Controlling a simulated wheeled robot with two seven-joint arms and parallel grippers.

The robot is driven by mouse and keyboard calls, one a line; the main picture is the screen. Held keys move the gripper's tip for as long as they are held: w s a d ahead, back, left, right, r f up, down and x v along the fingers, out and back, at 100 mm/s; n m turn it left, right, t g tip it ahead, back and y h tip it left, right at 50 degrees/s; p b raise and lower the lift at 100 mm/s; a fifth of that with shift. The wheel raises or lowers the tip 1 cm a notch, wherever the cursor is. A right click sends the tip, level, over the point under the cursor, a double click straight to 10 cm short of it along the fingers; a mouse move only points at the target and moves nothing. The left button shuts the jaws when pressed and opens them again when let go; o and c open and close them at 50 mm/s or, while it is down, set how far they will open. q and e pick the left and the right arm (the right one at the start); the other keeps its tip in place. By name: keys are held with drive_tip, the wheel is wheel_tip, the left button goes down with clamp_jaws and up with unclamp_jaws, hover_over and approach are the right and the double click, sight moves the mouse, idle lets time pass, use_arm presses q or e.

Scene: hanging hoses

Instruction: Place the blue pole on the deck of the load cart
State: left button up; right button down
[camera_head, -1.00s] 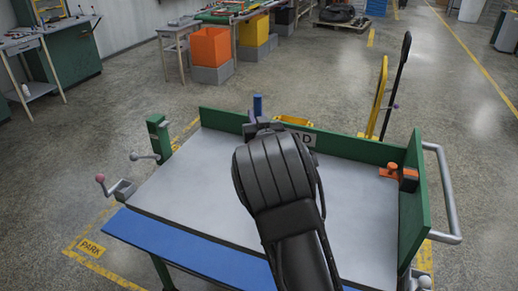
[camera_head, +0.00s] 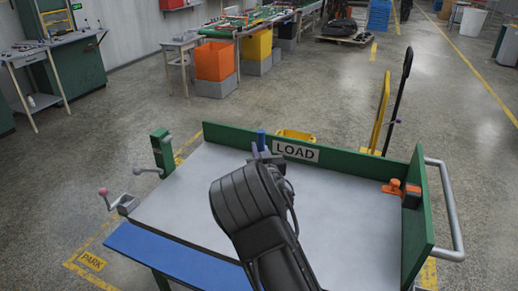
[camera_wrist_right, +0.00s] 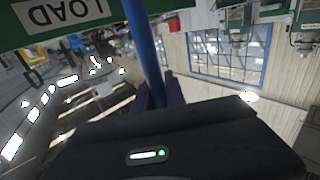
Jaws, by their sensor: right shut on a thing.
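The blue pole (camera_head: 261,138) shows as a short upright piece in the head view, in front of the load cart's far green board. In the right wrist view the blue pole (camera_wrist_right: 144,40) runs down from the top edge into the jaws. My right gripper (camera_head: 263,156) is shut on it; its fingers (camera_wrist_right: 160,95) also show in the wrist view. The load cart's grey deck (camera_head: 185,205) lies beneath my right arm. The pole's lower end is hidden, so I cannot tell whether it touches the deck. My left gripper is not in view.
The LOAD sign (camera_head: 296,151) is on the far green board. An orange clamp (camera_head: 396,187) sits at the deck's right side, by the green side board (camera_head: 417,220). A green post (camera_head: 161,149) stands at the left. The deck is otherwise bare.

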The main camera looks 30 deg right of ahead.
drive_tip(key=shift+f, duration=0.1)
drive_tip(key=c, duration=1.4)
unclamp_jaws()
drive_tip(key=shift+r, duration=0.2)
drive_tip(key=shift+s+a+f, duration=0.1)
drive_tip(key=shift+s, duration=0.05)
drive_tip(key=b+v, duration=0.1)
drive_tip(key=v, duration=1)
drive_tip(key=shift+s+b, duration=0.3)
drive_tip(key=shift+b, duration=0.05)
